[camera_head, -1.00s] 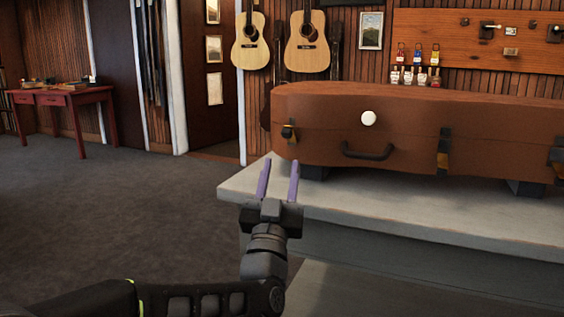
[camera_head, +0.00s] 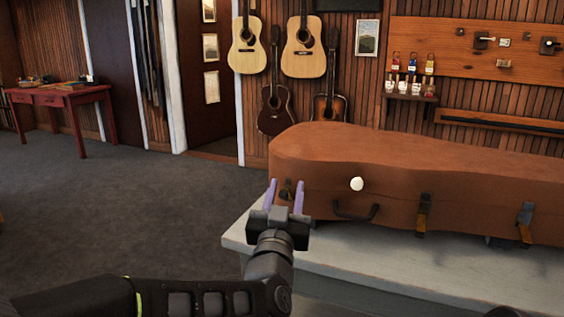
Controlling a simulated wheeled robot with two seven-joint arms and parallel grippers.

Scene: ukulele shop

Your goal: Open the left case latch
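A brown instrument case (camera_head: 390,182) lies closed on a grey counter. Its left latch (camera_head: 286,191), dark with a brassy part, is on the front at the left end and partly hidden by my gripper. My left gripper (camera_head: 285,185) is open, its two purple fingers pointing at the case. The latch shows in the gap between the fingers; I cannot tell whether they touch it. A middle latch (camera_head: 423,216) and a right latch (camera_head: 525,223) are on the same front. My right gripper is not in view.
A dark handle (camera_head: 356,213) and a round white disc (camera_head: 357,184) are on the case front, right of my gripper. The grey counter (camera_head: 350,257) has a bare front strip. Guitars (camera_head: 303,46) hang on the wall behind. Open carpet lies to the left.

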